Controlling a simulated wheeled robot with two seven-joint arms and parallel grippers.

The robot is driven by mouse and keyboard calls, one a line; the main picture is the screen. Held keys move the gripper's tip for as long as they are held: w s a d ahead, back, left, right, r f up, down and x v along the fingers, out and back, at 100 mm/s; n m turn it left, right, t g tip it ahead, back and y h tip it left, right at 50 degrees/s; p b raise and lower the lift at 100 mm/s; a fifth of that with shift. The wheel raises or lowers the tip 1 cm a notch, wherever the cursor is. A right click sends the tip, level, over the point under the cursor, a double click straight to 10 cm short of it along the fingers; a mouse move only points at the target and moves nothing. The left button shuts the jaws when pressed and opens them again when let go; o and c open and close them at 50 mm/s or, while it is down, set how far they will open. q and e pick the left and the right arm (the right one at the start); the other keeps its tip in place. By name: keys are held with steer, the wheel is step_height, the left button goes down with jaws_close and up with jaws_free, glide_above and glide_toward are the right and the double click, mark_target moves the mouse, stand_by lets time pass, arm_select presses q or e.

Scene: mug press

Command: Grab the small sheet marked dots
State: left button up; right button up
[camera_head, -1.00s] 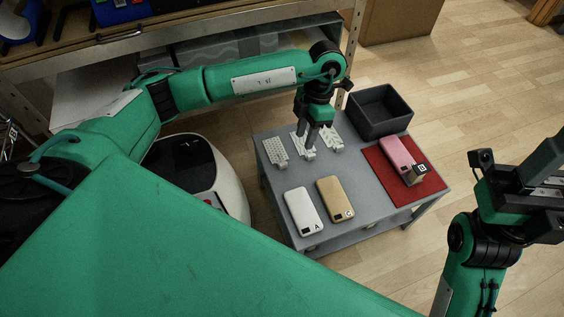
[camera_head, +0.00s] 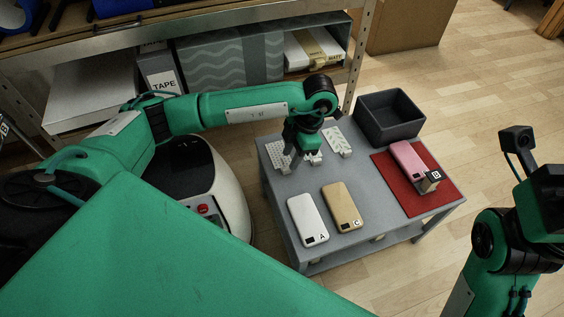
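A small white sheet with a fine dot-like pattern (camera_head: 279,156) lies at the far left of the grey table. A second small white sheet (camera_head: 337,141) with larger dark marks lies to its right. A third pale sheet (camera_head: 313,158) between them is mostly hidden by my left gripper. My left gripper (camera_head: 302,154) points down low over the table, between the dotted sheet and the middle one. Its fingertips are dark and overlapped, so its opening and any contact are unclear. My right gripper (camera_head: 543,185) is at the right edge, away from the table, partly cut off.
A white phone-like block A (camera_head: 307,218) and a tan one C (camera_head: 342,206) lie at the table's front. A pink one B (camera_head: 407,160) lies on a red mat (camera_head: 395,190). A dark open bin (camera_head: 388,116) stands at the back right. A shelf stands behind.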

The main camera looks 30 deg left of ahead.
mark_target(287, 168)
arm_select(q)
steer(key=b+x, duration=0.2)
steer(key=x, duration=0.2)
steer(key=shift+d+f, duration=0.15)
jaws_close()
